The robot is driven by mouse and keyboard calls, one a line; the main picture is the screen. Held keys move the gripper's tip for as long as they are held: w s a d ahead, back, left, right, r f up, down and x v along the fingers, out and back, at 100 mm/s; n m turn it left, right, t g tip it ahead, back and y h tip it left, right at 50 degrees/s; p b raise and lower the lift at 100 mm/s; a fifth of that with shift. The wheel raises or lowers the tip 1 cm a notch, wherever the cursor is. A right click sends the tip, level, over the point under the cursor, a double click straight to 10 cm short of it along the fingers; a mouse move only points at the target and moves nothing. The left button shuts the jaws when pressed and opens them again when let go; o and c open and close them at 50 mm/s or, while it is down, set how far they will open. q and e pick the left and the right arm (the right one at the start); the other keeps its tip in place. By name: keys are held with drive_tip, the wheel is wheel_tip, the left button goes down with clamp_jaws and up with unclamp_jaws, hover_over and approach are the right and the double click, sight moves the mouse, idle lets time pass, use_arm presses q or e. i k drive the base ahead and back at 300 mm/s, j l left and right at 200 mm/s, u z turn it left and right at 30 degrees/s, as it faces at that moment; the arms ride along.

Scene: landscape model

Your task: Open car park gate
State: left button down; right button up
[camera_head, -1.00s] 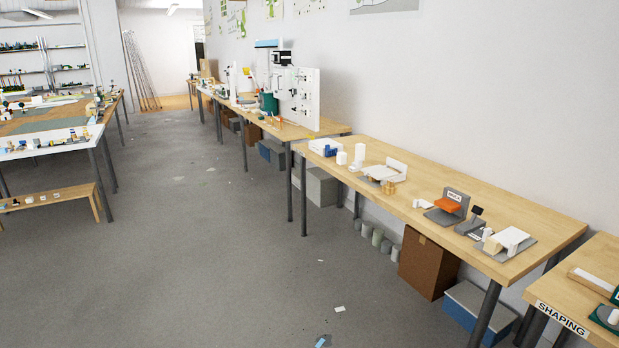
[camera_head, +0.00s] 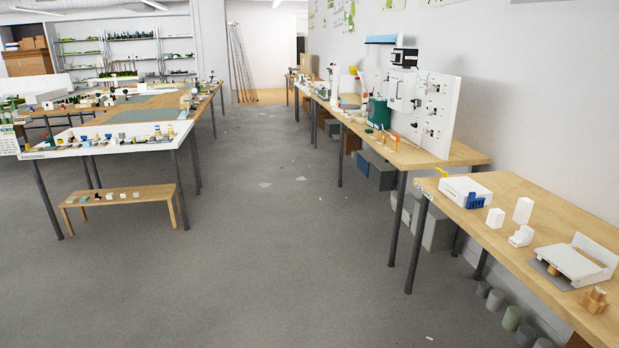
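I cannot pick out a car park gate in this view. A model table (camera_head: 147,115) stands at the left, with small buildings, greenery and a grey-green flat area on it, too small to tell apart. A white tray-like ledge (camera_head: 70,152) with several small coloured pieces runs along its near side. Neither of my grippers is in view.
A low wooden bench (camera_head: 122,198) stands before the model table. A workbench (camera_head: 520,245) with white blocks is at the near right. A white tool panel (camera_head: 433,110) stands on the bench beyond. The grey floor (camera_head: 265,260) between is clear apart from small scraps.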

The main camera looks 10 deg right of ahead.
sight(473, 202)
drive_tip(key=i+z, duration=0.45)
drive_tip(key=i+j+z, duration=0.3)
drive_tip(key=i+z, duration=0.15)
drive_tip(key=i+j+z, duration=0.45)
drive_tip(key=k+l, duration=0.05)
drive_tip(key=l, duration=0.05)
